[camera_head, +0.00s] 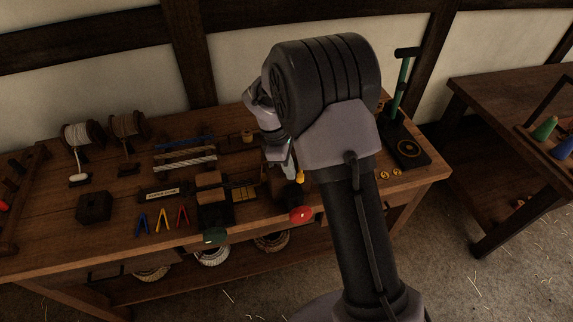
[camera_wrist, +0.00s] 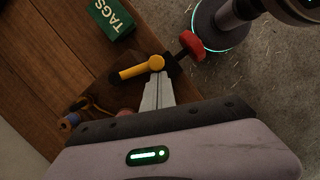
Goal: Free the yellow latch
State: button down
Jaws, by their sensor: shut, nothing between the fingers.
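The yellow latch (camera_wrist: 136,71) shows in the wrist view as a short lever with a round end, on a dark fitting near the bench edge. In the head view a small yellow part (camera_head: 300,177) shows just right of my gripper, beside my arm. My gripper (camera_wrist: 157,84) is shut and empty. Its fingertips lie right at the round end of the latch in the wrist view; I cannot tell whether they touch it. In the head view my gripper (camera_head: 288,168) points down over the bench, and my wrist and arm hide part of the fitting.
A red knob (camera_wrist: 191,45) sticks out by the bench edge, close to the latch. Spools (camera_head: 84,137), coloured clips (camera_head: 162,221) and a green-handled stand (camera_head: 404,85) surround the work area.

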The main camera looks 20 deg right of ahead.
jog(key=n+p, duration=0.1)
jog(key=s+d+n+p, duration=0.1)
jog(key=n, duration=0.1)
jog(key=d+n+t+p, duration=0.1)
jog(key=shift+s+d+r+n+p, duration=0.2)
jog(key=shift+s+r+n+p, duration=0.05)
jog(key=shift+s+n+p, duration=0.1)
jog(key=n+p, duration=0.1)
jog(key=d+n+p, duration=0.1)
jog(key=shift+s+d+f+n+t, duration=0.1)
jog(key=shift+d+f+n+t, duration=0.2)
jog(key=shift+n+t, duration=0.1)
jog(key=shift+a+r, duration=0.1)
jog(key=shift+w+a+p, duration=0.35)
jog(key=shift+w, duration=0.3)
